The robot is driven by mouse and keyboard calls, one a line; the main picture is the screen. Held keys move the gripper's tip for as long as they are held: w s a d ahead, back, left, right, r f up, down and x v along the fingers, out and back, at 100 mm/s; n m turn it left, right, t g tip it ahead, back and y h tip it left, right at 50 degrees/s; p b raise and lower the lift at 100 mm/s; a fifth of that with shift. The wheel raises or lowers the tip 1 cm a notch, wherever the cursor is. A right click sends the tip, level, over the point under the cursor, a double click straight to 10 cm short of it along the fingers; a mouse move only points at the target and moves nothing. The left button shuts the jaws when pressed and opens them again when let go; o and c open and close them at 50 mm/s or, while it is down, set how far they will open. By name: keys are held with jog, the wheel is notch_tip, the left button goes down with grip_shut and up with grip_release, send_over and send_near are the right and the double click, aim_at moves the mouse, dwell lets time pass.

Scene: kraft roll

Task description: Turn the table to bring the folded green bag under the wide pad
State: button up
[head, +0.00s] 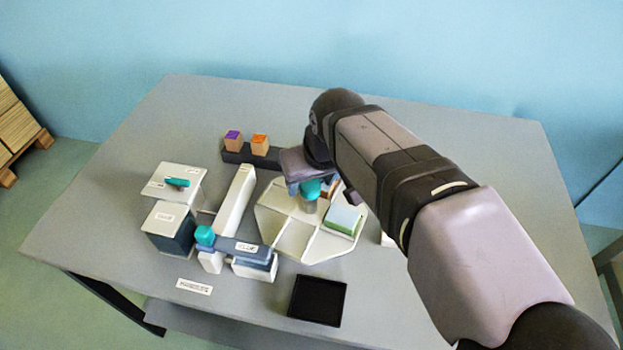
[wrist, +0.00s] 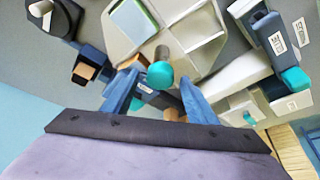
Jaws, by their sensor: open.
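The folded green bag (head: 343,219) lies in a right-hand compartment of the pale sectioned turntable (head: 293,238). In the wrist view the green bag (wrist: 133,20) is at the top, left of centre. A teal-topped post (head: 311,189) stands near the turntable's middle. My gripper (head: 302,187) is open above the turntable. In the wrist view the teal cap (wrist: 160,74) appears between its blue fingers; I cannot tell whether they touch it. A labelled navy bar with a teal end (head: 246,248) is at the turntable's front left. I cannot tell which part is the wide pad.
A dark rack (head: 236,155) holds two small kraft pieces behind the turntable. White and dark boxes (head: 168,226) stand at left. A black tray (head: 317,301) lies in front. My arm hides the area right of the turntable; the table's far right is clear.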

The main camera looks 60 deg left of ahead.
grip_shut()
jog(key=shift+w+n+g+p, duration=0.1)
jog(key=shift+n+g+p, duration=0.2)
jog(key=shift+n+p, duration=0.45)
jog(key=shift+n+g, duration=0.3)
jog(key=shift+n, duration=0.45)
grip_release()
jog(key=v, duration=0.7)
